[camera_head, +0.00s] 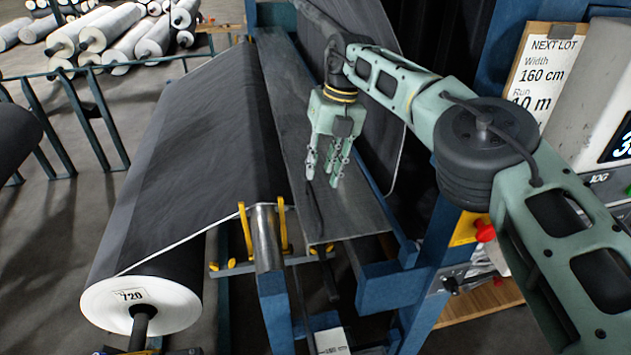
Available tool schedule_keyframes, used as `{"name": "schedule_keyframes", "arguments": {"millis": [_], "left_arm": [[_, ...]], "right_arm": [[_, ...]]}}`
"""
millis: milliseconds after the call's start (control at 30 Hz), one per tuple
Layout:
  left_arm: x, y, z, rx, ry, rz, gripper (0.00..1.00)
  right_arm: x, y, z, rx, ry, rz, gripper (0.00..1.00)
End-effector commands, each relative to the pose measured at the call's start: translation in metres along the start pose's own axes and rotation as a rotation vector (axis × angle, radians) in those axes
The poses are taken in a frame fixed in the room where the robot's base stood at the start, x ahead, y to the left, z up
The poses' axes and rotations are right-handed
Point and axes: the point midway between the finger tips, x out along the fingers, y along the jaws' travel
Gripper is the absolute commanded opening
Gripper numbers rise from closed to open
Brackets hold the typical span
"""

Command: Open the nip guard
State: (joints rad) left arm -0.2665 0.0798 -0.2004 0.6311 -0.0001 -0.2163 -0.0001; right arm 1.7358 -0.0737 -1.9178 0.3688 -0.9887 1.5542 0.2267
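A long grey metal plate (352,211) runs beside the dark web, over the blue machine frame; it looks like the nip guard, though I cannot be sure. It lies low and roughly flat, with a thin dark bar (313,207) along its near half. My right gripper (328,172) points down over the plate, close to the far end of the dark bar. Its fingers are apart with nothing seen between them. I cannot tell whether the fingertips touch the bar or plate. My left gripper is not in view.
A dark web (205,135) slopes down to a large roll (142,304) at left. A steel roller (267,240) with yellow brackets stands near the plate. A dark upright panel (383,150) rises behind it. A red button (485,231) and control box (600,100) are at right.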

Motion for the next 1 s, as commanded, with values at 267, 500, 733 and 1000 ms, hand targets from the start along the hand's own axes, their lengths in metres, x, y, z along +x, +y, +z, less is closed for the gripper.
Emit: {"name": "schedule_keyframes", "arguments": {"millis": [267, 500, 733, 1000], "left_arm": [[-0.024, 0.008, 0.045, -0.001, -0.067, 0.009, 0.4], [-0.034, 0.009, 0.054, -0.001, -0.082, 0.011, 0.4], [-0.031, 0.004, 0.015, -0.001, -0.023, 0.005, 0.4], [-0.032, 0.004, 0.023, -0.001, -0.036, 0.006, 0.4]], "right_arm": [[0.041, 0.001, -0.002, -0.001, 0.006, 0.0, 0.28], [0.069, 0.001, -0.001, 0.0, 0.003, 0.001, 0.28], [0.074, 0.0, -0.001, 0.0, 0.001, 0.002, 0.28], [0.073, 0.0, -0.001, 0.0, 0.001, 0.002, 0.12]]}}
